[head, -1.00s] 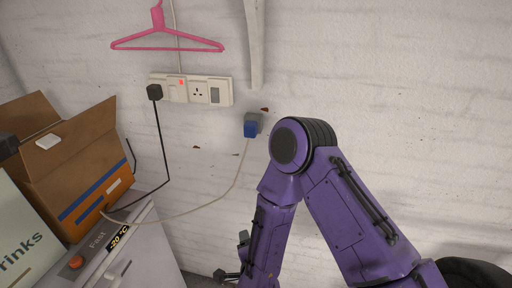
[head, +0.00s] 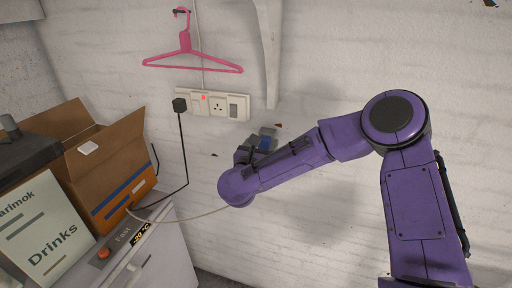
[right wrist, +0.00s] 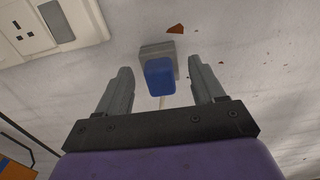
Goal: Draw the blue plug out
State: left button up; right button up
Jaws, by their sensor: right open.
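The blue plug (head: 265,143) sits in a grey socket (head: 268,131) on the white brick wall, partly hidden by my right arm. In the right wrist view the blue plug (right wrist: 160,78) is in the middle, with the grey socket (right wrist: 158,50) behind it. My right gripper (right wrist: 160,67) is open, one finger on each side of the plug, with gaps visible on both sides. How deep the fingers reach along the plug I cannot tell. In the head view my right gripper (head: 257,149) is close by the plug, mostly hidden behind its own arm. My left gripper is not in view.
A white socket strip (head: 213,105) with a black plug (head: 180,105) is left of the blue plug. A pink hanger (head: 190,58) hangs above. A pale cable (head: 180,216) runs to a cabinet bearing a cardboard box (head: 95,160) and a drinks sign (head: 45,225).

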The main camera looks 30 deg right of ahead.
aim_at(263, 141)
jog(key=shift+w+d+r, duration=0.1)
jog(key=shift+w+d, duration=0.35)
jog(key=shift+w, duration=0.2)
jog(key=c, duration=1.1)
jog(key=shift+s+a+f, duration=0.2)
jog(key=shift+s+a, duration=0.25)
jog(key=shift+a, duration=0.05)
jog(key=shift+c, duration=0.2)
jog(key=shift+v, duration=0.8)
jog(key=shift+b+v, duration=0.6)
jog(key=shift+v, duration=0.6)
jog(key=shift+r, duration=0.15)
notch_tip(263, 141, up, 8)
jog(key=p, duration=0.3)
